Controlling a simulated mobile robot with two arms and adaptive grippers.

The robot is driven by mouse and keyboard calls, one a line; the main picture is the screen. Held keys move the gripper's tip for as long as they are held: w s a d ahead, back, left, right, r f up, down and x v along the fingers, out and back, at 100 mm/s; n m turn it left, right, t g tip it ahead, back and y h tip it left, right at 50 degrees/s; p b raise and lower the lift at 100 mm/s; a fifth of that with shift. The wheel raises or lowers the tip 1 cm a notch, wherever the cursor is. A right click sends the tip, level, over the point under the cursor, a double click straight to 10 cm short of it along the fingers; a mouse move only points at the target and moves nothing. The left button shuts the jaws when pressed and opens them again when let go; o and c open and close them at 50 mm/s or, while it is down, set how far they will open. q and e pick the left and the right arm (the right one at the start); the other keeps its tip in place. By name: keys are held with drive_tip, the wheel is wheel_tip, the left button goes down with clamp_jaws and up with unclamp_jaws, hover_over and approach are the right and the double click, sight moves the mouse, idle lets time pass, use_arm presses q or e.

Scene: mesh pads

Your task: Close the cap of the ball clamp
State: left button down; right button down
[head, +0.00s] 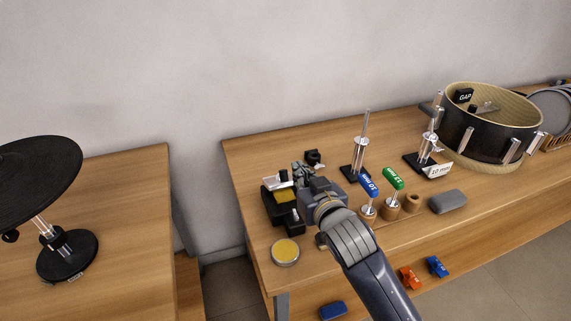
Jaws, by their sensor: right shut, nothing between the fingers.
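The black ball clamp (272,208) appears to be the small dark block with a pale top piece at the left part of the right-hand table. My right gripper (300,170) is at its right side, with fingers shut and nothing held. The fingertips are close to the block's upper right; I cannot tell if they touch it. My gripper body hides part of the area, and the cap's position is too small to make out. My left gripper is not in view.
A round yellow-topped tin (285,251) sits near the table's front edge. Blue (369,184) and green (393,178) handled tools stand in wooden holders. Metal rods on black bases, a grey case (447,201) and a drum shell (462,133) lie farther right. A black drum pad (38,178) stands on the left table.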

drive_tip(key=w+r, duration=0.1)
drive_tip(key=r, duration=0.1)
drive_tip(key=p, duration=0.2)
hover_over(286, 175)
drive_tip(key=w, duration=0.2)
drive_tip(key=shift+a+f, duration=0.2)
drive_tip(key=shift+f, duration=0.35)
drive_tip(key=shift+a+f, duration=0.2)
drive_tip(key=shift+f, duration=0.3)
drive_tip(key=shift+s+d+f, duration=0.1)
drive_tip(key=shift+s+f, duration=0.2)
drive_tip(key=shift+f, duration=0.35)
drive_tip(key=shift+s+d+f, duration=0.1)
drive_tip(key=shift+s+f, duration=0.2)
drive_tip(key=shift+f, duration=0.3)
drive_tip(key=shift+s+d+f, duration=0.2)
drive_tip(key=shift+s+f, duration=0.25)
drive_tip(key=shift+f, duration=0.05)
drive_tip(key=shift+f, duration=0.1)
